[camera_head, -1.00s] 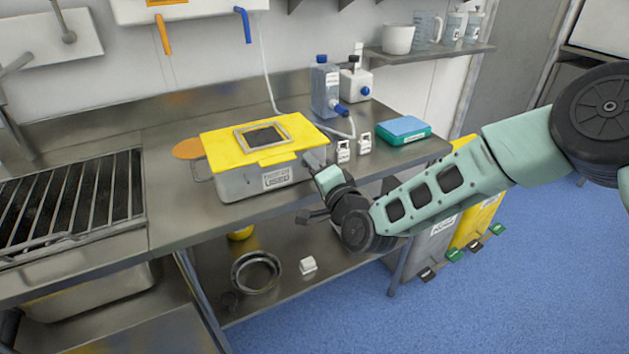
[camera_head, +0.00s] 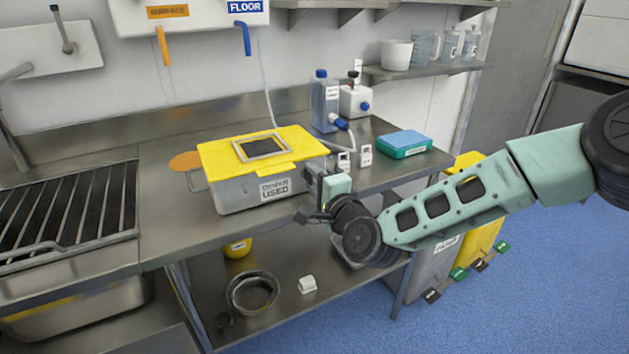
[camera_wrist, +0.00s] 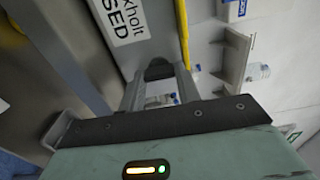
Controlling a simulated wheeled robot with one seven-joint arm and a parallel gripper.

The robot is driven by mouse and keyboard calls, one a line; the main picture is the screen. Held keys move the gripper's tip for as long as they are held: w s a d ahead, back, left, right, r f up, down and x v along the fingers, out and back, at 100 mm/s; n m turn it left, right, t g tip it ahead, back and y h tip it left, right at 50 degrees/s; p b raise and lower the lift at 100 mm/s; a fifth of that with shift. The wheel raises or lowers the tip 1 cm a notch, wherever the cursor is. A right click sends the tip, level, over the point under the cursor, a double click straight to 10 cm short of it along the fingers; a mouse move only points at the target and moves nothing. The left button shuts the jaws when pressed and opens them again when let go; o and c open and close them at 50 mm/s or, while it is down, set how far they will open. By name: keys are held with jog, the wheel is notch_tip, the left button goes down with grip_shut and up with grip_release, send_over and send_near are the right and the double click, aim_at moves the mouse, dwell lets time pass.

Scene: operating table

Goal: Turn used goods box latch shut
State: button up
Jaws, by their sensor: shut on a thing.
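The used goods box (camera_head: 235,196) is a grey metal box with a yellow lid (camera_head: 220,155) and a label reading "USED". It stands on the steel counter. My gripper (camera_head: 316,178) is at the box's right end, and its fingers are partly hidden there. In the wrist view the box wall (camera_wrist: 150,50) and its label fill the upper left. There my gripper (camera_wrist: 160,75) is shut on a dark piece at the box end, which appears to be the latch. The latch's exact angle cannot be made out.
Two small white tags (camera_head: 365,154) and a blue-green box (camera_head: 404,144) lie right of the box. A blue-capped bottle (camera_head: 325,103) and a white canister (camera_head: 356,101) stand behind. Coloured bins (camera_head: 478,232) stand below the counter's right end.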

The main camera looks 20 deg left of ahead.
jog(key=o, duration=1)
jog(key=b+v, duration=0.1)
jog(key=v, duration=1.6)
jog(key=shift+s+d, duration=0.15)
jog(key=shift+d, duration=0.05)
